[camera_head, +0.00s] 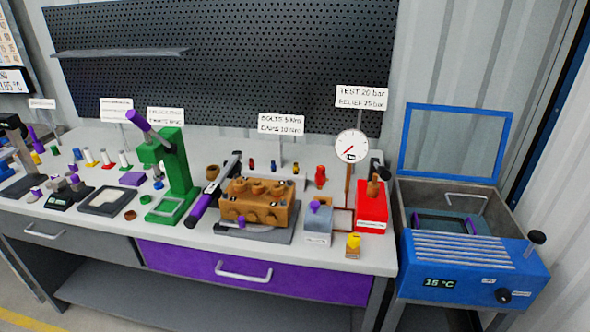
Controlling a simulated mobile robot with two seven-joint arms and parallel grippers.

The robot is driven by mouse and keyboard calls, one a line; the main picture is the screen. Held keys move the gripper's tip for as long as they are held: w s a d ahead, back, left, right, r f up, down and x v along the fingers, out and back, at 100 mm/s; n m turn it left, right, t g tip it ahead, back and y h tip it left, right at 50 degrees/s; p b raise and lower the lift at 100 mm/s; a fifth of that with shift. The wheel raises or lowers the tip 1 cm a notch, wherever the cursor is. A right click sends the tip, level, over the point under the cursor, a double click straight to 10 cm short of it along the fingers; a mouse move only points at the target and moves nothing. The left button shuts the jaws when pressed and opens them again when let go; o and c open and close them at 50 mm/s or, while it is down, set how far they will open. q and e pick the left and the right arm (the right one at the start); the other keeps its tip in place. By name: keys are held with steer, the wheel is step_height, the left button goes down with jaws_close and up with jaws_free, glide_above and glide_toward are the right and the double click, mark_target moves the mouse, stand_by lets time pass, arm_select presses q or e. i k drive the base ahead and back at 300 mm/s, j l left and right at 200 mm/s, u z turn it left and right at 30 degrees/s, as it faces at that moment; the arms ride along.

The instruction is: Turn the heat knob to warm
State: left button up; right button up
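A blue heater box (470,262) stands at the right, beside the workbench. Its front shows a display (439,283) reading 15 °C. A black round knob (503,295) sits low on the front at the right, with small white labels beside it that are too small to read. A second black knob (537,237) stands up at the box's top right corner. I cannot tell from labels which knob is for heat. Neither of my grippers is in view.
The heater's blue-framed lid (456,107) stands open above its grey basin (481,205). The workbench (325,255) to the left carries a brown pump block (255,208), a red unit (372,207), a gauge (351,146) and a green press (172,172). The space before the heater looks clear.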

mark_target(503, 295)
steer(key=z, duration=1.3)
